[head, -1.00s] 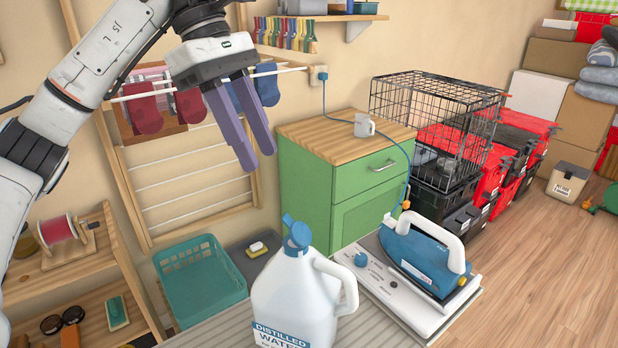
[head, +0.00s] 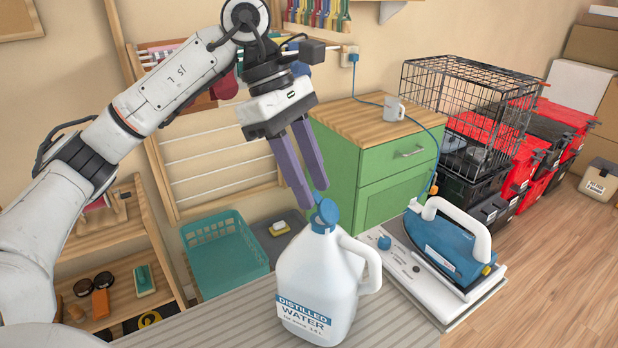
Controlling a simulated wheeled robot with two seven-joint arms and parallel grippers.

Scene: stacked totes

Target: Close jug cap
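A white jug (head: 322,275) labelled "Distilled Water" stands upright on the grey striped surface. Its blue cap (head: 326,214) is on the neck, with a round lid part tilted up at the top. My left gripper (head: 313,195) points down, just above and slightly left of the cap. Its two purple fingers are apart with nothing between them. The fingertips look very close to the cap; I cannot tell whether they touch it. My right gripper is out of view.
A blue iron (head: 447,248) on a white board (head: 405,262) stands right of the jug. Behind are a green cabinet (head: 385,180) with a grey mug (head: 394,108) and a teal basket (head: 222,262). A wire crate (head: 460,95) and red totes (head: 525,165) stand farther right.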

